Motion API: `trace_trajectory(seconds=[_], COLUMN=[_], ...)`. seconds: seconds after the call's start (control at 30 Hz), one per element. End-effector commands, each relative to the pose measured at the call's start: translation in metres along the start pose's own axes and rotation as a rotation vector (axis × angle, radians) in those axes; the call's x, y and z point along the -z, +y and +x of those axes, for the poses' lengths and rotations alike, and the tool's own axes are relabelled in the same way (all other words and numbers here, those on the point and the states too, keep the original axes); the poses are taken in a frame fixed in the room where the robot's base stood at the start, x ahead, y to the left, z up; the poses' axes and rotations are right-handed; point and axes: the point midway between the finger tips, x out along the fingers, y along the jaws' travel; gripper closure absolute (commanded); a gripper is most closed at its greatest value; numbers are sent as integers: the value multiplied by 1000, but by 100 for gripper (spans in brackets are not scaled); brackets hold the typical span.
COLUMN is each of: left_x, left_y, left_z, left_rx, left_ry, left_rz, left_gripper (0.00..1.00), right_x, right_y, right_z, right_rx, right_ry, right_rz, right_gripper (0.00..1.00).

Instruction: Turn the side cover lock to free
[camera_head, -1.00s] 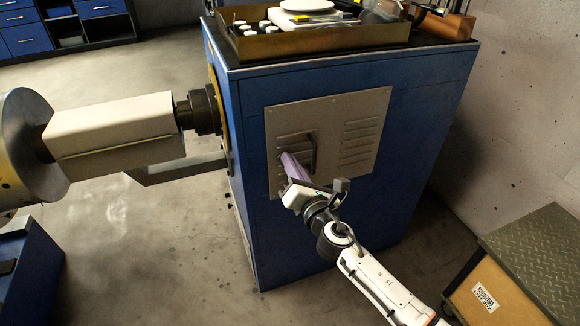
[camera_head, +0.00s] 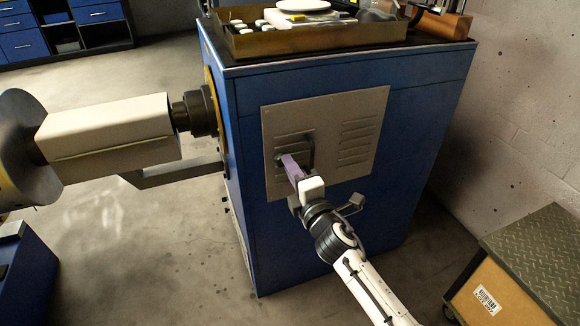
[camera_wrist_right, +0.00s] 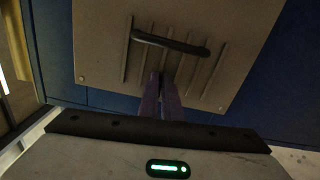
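The side cover (camera_head: 348,118) is a grey louvred plate on the blue cabinet's side, with a dark bar handle (camera_head: 311,150). It also shows in the right wrist view (camera_wrist_right: 250,50), handle (camera_wrist_right: 170,43) included. My right gripper (camera_head: 285,161) reaches the cover just left of the handle. Its purple fingers (camera_wrist_right: 160,90) are close together, with a small dark piece between the tips, at the lock's place. The side cover lock (camera_wrist_right: 156,76) is mostly hidden by the fingers, so its setting cannot be read. My left gripper is out of view.
The blue cabinet (camera_head: 400,90) carries a brass-coloured tray (camera_head: 320,42) with small parts on top. A beige machine arm (camera_head: 105,135) juts from its left face. A box with a green treaded top (camera_head: 540,250) stands at the lower right, near the wall.

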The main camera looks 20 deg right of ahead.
Motion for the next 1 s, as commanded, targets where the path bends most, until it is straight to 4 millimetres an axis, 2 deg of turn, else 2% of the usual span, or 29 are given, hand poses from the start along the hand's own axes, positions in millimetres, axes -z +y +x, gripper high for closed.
trace_trajectory(seconds=[0.3,0.8,0.83,0.9,1.0], left_x=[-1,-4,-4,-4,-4], left_y=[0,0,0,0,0], left_z=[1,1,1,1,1], left_rx=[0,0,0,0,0], left_ry=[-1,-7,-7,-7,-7], left_rz=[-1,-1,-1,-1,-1], left_gripper=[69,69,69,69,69], right_x=[1,1,1,1,1], right_y=[-1,-2,-2,-2,-1], right_z=[0,0,0,0,0], right_rx=[0,0,0,0,0], right_ry=[1,1,1,1,1], right_rz=[100,115,115,115,114], right_gripper=[100,100,90,79,77])
